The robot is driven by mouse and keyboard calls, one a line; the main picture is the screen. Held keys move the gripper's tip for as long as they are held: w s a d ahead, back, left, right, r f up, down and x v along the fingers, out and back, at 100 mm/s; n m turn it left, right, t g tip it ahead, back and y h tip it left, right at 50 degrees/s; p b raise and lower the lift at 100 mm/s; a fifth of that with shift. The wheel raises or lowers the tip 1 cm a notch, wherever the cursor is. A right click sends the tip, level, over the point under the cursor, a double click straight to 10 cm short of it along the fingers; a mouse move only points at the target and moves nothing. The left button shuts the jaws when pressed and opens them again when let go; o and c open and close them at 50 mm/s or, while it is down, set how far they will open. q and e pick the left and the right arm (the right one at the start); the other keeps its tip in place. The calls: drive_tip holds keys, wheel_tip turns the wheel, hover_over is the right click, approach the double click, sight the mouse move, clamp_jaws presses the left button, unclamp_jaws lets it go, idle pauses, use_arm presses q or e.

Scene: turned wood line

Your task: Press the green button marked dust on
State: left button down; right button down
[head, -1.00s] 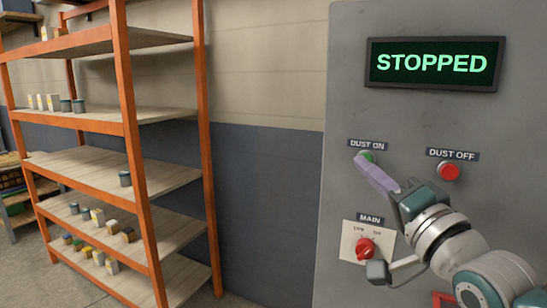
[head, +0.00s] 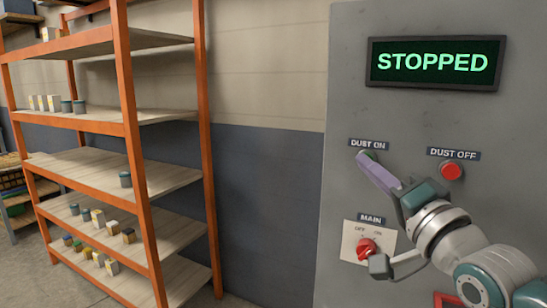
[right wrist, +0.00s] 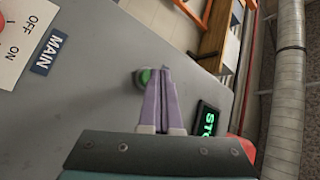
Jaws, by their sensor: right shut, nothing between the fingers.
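The green button (head: 369,153) under the "DUST ON" label sits on the grey panel (head: 345,110). It is partly hidden behind the fingertips of my right gripper (head: 362,159). Its purple fingers are shut with nothing between them and point at the panel. In the right wrist view the green button (right wrist: 145,76) shows just left of the fingertips (right wrist: 160,72), which overlap its edge. I cannot tell whether they touch it. The display (head: 433,63) reads "STOPPED" in green letters. My left gripper is not in view.
The red "DUST OFF" button (head: 452,171) is right of the green one. A red rotary "MAIN" switch (head: 366,247) is below, close to my right arm. An orange shelf rack (head: 141,180) with small boxes and cans stands left, with clear wall between.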

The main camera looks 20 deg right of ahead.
drive_tip(key=shift+w+d, duration=0.25)
drive_tip(key=shift+d, duration=0.05)
idle(0.4)
drive_tip(key=shift+s+a, duration=0.1)
drive_tip(key=shift+s+a+p, duration=0.35)
drive_tip(key=shift+s+a, duration=0.1)
drive_tip(key=shift+a, duration=0.05)
drive_tip(key=s+a+p, duration=0.2)
drive_tip(key=s+a, duration=0.1)
drive_tip(key=a, duration=0.1)
drive_tip(key=shift+s+p, duration=0.15)
drive_tip(key=shift+p, duration=0.2)
